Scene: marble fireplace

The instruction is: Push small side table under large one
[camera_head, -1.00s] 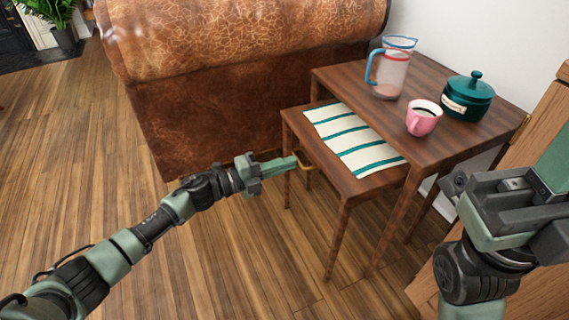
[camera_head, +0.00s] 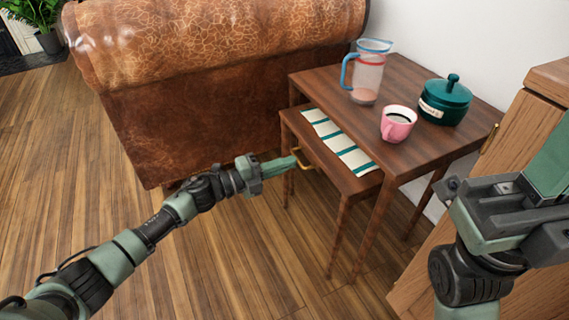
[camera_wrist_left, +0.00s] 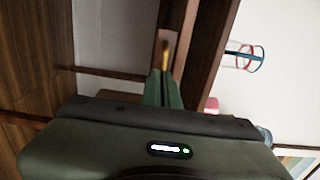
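The large side table (camera_head: 420,84) is dark wood. The small side table (camera_head: 349,184) is lower, and its back part sits beneath the large table's top. Its front part sticks out toward my left arm. A brass handle (camera_head: 306,163) is on the small table's front edge. My left gripper (camera_head: 295,162) has its fingers together at this handle. In the left wrist view the closed fingers (camera_wrist_left: 165,88) meet the brass handle (camera_wrist_left: 165,54); a firm grip on it cannot be made out. My right gripper (camera_head: 480,200) is at the right, its fingertips unclear.
A striped cloth (camera_head: 340,146) lies on the small table. A pitcher (camera_head: 367,76), a pink mug (camera_head: 397,124) and a green lidded pot (camera_head: 445,101) stand on the large table. A leather sofa (camera_head: 220,120) is behind left, a wooden cabinet (camera_head: 525,130) right. Floor at left is clear.

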